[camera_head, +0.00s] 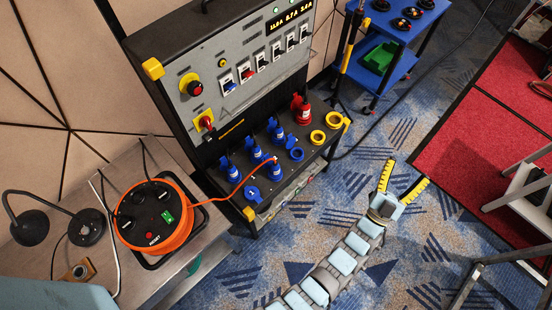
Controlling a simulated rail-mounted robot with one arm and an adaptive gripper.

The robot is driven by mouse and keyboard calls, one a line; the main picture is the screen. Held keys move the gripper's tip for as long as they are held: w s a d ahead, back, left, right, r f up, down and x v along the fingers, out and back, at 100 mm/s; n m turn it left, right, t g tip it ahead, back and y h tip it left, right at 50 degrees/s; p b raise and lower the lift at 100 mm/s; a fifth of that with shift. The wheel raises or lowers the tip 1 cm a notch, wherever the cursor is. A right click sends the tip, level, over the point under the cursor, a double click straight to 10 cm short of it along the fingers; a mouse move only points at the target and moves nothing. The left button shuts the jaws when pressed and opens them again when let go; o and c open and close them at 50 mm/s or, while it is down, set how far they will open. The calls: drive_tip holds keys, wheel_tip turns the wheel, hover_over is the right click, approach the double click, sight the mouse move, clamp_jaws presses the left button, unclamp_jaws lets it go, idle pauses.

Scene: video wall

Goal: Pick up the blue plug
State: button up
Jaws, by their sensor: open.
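Several blue plugs stand in a row on the black front shelf of the power distribution box. One blue plug (231,172) is at the left, another blue plug (256,152) is in the middle, and another (277,133) is farther right. My gripper (408,172) has two yellow fingers spread apart. It is open and empty, over the carpet to the right of the box, well apart from the plugs.
The distribution box (237,55) has a red plug (303,112) and yellow rings (318,137) on its shelf. The orange cable reel (155,218) and a black lamp (85,228) sit on a table at left. A blue cart (384,75) stands behind. A red platform (480,130) is at right.

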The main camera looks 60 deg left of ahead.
drive_tip(key=w+a+f+m+g+h+b, duration=0.35)
drive_tip(key=w+a+f, duration=0.25)
drive_tip(key=w+a, duration=0.45)
drive_tip(key=w+a+f+m+g+h+b, duration=0.2)
drive_tip(key=w+a+f+m+g+b, duration=0.3)
drive_tip(key=w+a, duration=0.55)
drive_tip(key=m+g+h+b, duration=0.8)
drive_tip(key=m+g+b, duration=0.1)
drive_tip(key=m+g, duration=0.45)
hover_over(276, 168)
wheel_tip(276, 168, down, 21)
drive_tip(key=shift+n, duration=0.3)
drive_tip(key=f, duration=0.3)
drive_tip(key=f+b, duration=0.1)
drive_tip(key=f, duration=0.2)
drive_tip(key=f+b, duration=0.1)
drive_tip(key=f, duration=0.2)
drive_tip(key=shift+w+a+f, duration=0.15)
drive_tip(key=shift+a, duration=0.1)
drive_tip(key=shift+w+a+f+b, duration=0.15)
drive_tip(key=shift+f+b, duration=0.45)
drive_tip(key=shift+f, duration=1.05)
drive_tip(key=shift+s+a+f+b, duration=0.1)
drive_tip(key=shift+a+f+b, duration=0.3)
drive_tip(key=shift+f, duration=1.25)
drive_tip(key=shift+d+f, duration=0.2)
drive_tip(key=shift+f, duration=0.25)
